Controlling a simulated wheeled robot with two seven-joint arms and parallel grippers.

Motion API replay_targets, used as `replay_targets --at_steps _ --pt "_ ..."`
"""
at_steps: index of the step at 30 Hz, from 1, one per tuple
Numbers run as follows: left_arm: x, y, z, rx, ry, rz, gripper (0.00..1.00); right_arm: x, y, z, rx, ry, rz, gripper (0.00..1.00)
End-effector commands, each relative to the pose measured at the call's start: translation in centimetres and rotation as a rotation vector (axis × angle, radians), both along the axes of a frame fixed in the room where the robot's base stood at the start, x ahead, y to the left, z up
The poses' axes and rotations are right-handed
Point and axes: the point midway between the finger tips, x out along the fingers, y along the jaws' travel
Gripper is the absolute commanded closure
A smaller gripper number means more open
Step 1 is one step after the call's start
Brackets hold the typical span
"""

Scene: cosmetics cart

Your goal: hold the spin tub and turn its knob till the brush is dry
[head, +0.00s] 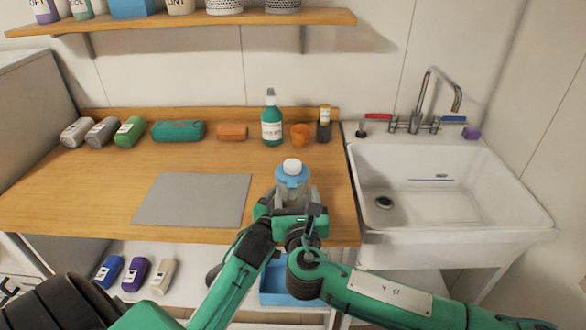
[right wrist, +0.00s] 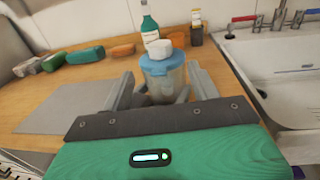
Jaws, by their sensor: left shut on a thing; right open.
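The spin tub (head: 291,184) stands upright near the front edge of the wooden counter, with a clear body, a blue lid and a white knob (head: 292,166) on top. It also shows in the right wrist view (right wrist: 162,80). My left gripper (head: 272,205) is shut on the tub low on its body, largely hidden behind my right gripper. My right gripper (head: 297,207) is open, its fingers apart on either side of the tub, below the knob and not closed on it. I cannot make out the brush; the tub's inside is unclear.
A grey mat (head: 193,200) lies left of the tub. A green bottle (head: 271,126), an orange cup (head: 300,135) and a dark jar (head: 324,131) stand behind it. The white sink (head: 450,225) is to the right. A shelf (head: 200,22) hangs above.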

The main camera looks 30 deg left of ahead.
Motion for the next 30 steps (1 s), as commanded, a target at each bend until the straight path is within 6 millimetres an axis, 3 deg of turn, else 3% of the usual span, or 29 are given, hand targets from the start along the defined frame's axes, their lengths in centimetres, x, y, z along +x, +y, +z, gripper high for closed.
replay_targets --at_steps 15,22,30 --pt "0.0 0.0 0.0 0.0 0.001 0.0 0.56 6.6 5.1 0.1 0.0 -0.002 0.0 0.39" --pt "0.0 0.0 0.0 0.0 0.001 0.0 0.56 7.9 6.0 0.1 0.001 -0.002 0.0 0.39" --pt "0.0 0.0 0.0 0.0 0.001 0.0 0.56 8.1 6.2 0.1 0.002 -0.001 0.001 0.39"
